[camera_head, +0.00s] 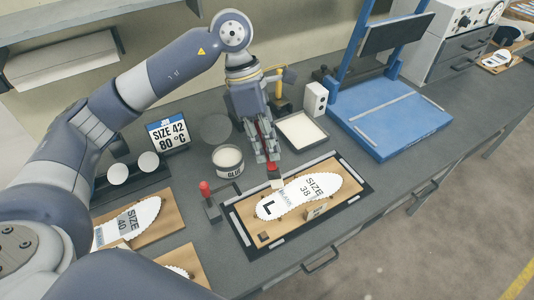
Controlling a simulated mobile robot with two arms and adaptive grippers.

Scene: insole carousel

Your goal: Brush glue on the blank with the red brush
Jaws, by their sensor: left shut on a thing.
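The blank (322,187) is a white insole shape with a toothed edge, marked "SIZE 38" and "L". It lies on a brown board in a dark frame (244,240). My left gripper (268,155) points down, shut on the red brush (273,167). The brush's pale head hangs at the blank's upper left edge; I cannot tell whether it touches. The glue pot (228,160), labelled "GLUE", stands open just left of my left gripper, with pale glue inside. My right gripper is not in view.
A red-knobbed clamp (207,195) stands at the frame's left. A pale-filled tray (302,131) lies behind it, and a blue press (385,120) stands at the right. A size 40 board (165,220) lies at the left.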

